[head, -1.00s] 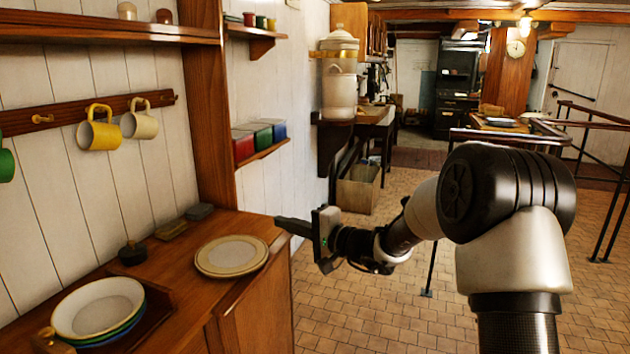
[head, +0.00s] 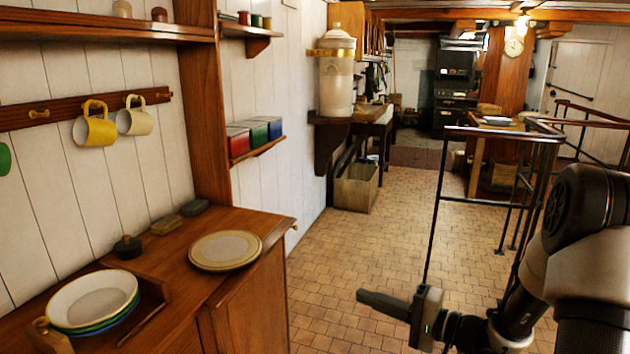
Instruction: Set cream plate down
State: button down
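A cream plate (head: 225,250) with a tan rim lies flat on the wooden counter (head: 190,315) near its right edge. It seems to rest on another plate, though I cannot tell for sure. My gripper (head: 385,304) is out over the tiled floor, to the right of the counter and well apart from the plate. It is seen from the side and no plate shows in it. I cannot tell whether its fingers are open or shut.
Stacked plates (head: 93,302) sit in a wooden rack at the counter's left. A dark round-knobbed object (head: 127,247) stands behind them. Mugs (head: 95,128) hang on the wall. A metal railing (head: 500,135) stands at right. The tiled floor (head: 390,230) between is clear.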

jog(key=s+d+r+p, duration=0.2)
jog(key=r+p, duration=0.5)
jog(key=p, duration=0.7)
jog(key=shift+s+d, duration=0.15)
jog(key=shift+s, duration=0.65)
